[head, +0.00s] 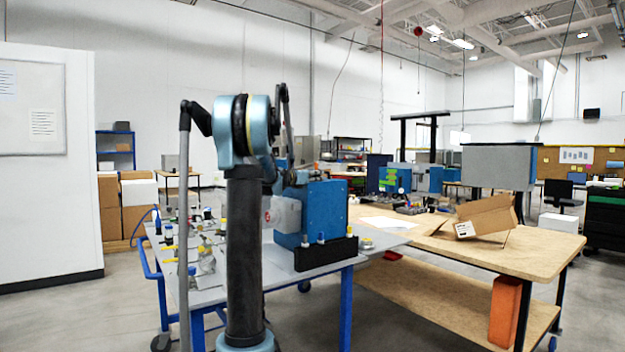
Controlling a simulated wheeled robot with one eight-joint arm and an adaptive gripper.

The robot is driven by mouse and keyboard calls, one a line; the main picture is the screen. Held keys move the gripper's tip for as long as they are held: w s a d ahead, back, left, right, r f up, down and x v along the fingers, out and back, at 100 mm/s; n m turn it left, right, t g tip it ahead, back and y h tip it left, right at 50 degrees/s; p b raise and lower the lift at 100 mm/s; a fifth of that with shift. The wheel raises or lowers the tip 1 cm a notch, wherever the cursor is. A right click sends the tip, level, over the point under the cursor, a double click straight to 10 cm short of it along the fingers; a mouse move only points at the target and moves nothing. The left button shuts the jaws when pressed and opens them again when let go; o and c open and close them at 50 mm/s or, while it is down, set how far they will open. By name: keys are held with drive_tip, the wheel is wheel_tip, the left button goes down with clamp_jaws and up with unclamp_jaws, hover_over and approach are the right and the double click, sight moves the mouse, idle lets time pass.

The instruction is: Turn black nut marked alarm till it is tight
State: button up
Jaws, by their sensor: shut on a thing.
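A blue analyser box (328,208) with a light grey part (287,214) on its left side stands on the grey worktable (372,243). My arm rises in front of the table and bends over at a blue joint, with its far part going down behind toward the box. My gripper cannot be made out; the arm and the box hide that spot. The black nut marked alarm cannot be made out either, nor any label. No view here shows the gripper's fingers or the nut close up.
A black block (326,253) with small capped fittings stands at the table's front edge. Several small fittings (205,258) lie on the left of the table. A wooden bench (530,247) with an open cardboard box (480,221) adjoins on the right. Floor is clear at the left.

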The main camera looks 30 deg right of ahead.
drive_tip(key=m+g, duration=0.1)
drive_tip(key=g, duration=0.1)
drive_tip(key=m+g+h, duration=0.1)
drive_tip(key=m+g, duration=0.1)
drive_tip(key=g, duration=0.1)
drive_tip(key=shift+w+m, duration=0.1)
drive_tip(key=shift+m, duration=0.2)
drive_tip(key=m+g, duration=0.2)
drive_tip(key=g, duration=0.2)
drive_tip(key=shift+d, duration=0.1)
drive_tip(key=shift+o, duration=0.3)
drive_tip(key=shift+m+g, duration=0.4)
drive_tip(key=o, duration=0.9)
drive_tip(key=shift+r, duration=0.1)
